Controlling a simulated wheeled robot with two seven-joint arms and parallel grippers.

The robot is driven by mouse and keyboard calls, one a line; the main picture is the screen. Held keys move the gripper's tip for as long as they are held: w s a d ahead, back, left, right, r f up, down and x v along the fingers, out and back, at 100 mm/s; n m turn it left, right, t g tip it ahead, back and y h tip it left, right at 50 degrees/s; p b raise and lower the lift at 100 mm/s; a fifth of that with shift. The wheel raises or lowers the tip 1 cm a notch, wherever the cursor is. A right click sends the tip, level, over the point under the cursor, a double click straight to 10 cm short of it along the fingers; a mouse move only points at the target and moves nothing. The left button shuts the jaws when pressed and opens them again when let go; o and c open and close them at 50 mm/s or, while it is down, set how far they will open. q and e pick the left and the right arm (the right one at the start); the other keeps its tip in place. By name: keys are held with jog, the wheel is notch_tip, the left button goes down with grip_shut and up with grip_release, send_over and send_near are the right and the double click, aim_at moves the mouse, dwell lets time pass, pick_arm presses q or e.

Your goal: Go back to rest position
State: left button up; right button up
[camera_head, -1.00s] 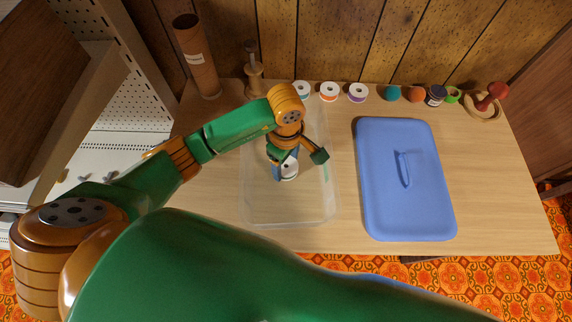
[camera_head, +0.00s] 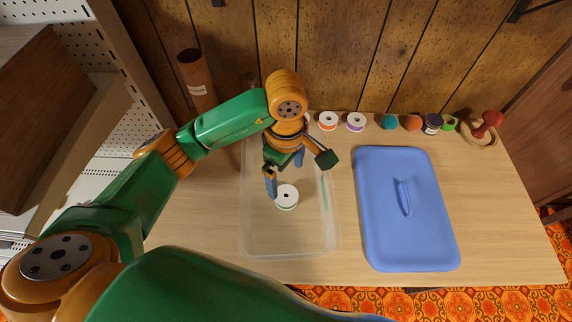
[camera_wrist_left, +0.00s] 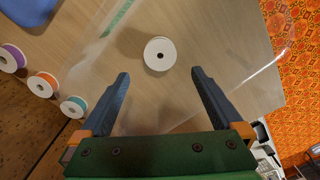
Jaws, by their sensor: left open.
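My left gripper (camera_head: 300,170) is open above the clear plastic bin (camera_head: 290,252), with nothing between its fingers. In the left wrist view, my left gripper (camera_wrist_left: 160,88) shows its two fingers spread wide. A white-topped spool (camera_head: 286,196) lies inside the bin on its floor, a little below and in front of the fingers in the head view. The spool (camera_wrist_left: 160,54) also shows in the left wrist view, just beyond the fingertips and apart from them. My right gripper is not seen in either view.
A blue lid (camera_head: 405,240) lies on the table right of the bin. A brown tube (camera_head: 197,80) stands at back left. A shelf unit is at far left.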

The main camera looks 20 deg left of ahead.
pick_arm(q)
notch_tip(320, 180, up, 3)
jog(key=shift+r, duration=0.15)
jog(key=shift+r, duration=0.1)
